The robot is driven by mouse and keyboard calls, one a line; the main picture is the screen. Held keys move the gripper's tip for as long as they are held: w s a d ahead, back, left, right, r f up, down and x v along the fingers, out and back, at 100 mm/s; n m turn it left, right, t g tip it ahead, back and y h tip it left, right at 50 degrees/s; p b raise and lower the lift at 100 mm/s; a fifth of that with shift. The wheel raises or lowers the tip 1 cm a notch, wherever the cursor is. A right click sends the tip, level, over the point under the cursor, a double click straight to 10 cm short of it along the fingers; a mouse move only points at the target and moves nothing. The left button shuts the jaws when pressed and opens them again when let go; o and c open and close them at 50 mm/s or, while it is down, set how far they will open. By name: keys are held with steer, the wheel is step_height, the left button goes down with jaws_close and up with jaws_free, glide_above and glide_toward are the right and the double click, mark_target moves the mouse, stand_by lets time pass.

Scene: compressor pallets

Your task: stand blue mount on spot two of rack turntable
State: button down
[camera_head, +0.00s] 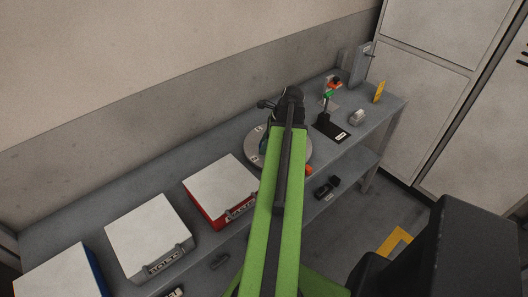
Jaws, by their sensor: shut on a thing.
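The rack turntable (252,149) is a round grey disc on the bench, with small pale labels near its rim. My green arm reaches out over it and covers its middle. My gripper (289,100) is at the arm's dark far end, above the far side of the turntable. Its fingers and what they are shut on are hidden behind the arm. An orange piece (309,170) shows at the disc's right front edge.
White-topped cases, one red (221,190), one grey (150,238) and one blue (62,273), line the bench to the left. A black stand (329,127), a pale rounded part (357,117) and a yellow piece (379,92) stand right. Black parts (326,187) lie on the lower shelf.

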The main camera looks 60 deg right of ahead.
steer(key=shift+f, duration=0.45)
steer(key=c, duration=0.9)
jaws_free()
steer(key=shift+r+p, duration=0.45)
steer(key=shift+p, duration=0.05)
steer(key=p+v, duration=1)
steer(key=v, duration=0.1)
steer(key=shift+s+r, duration=0.15)
steer(key=shift+s, duration=0.05)
steer(key=shift+d, duration=0.1)
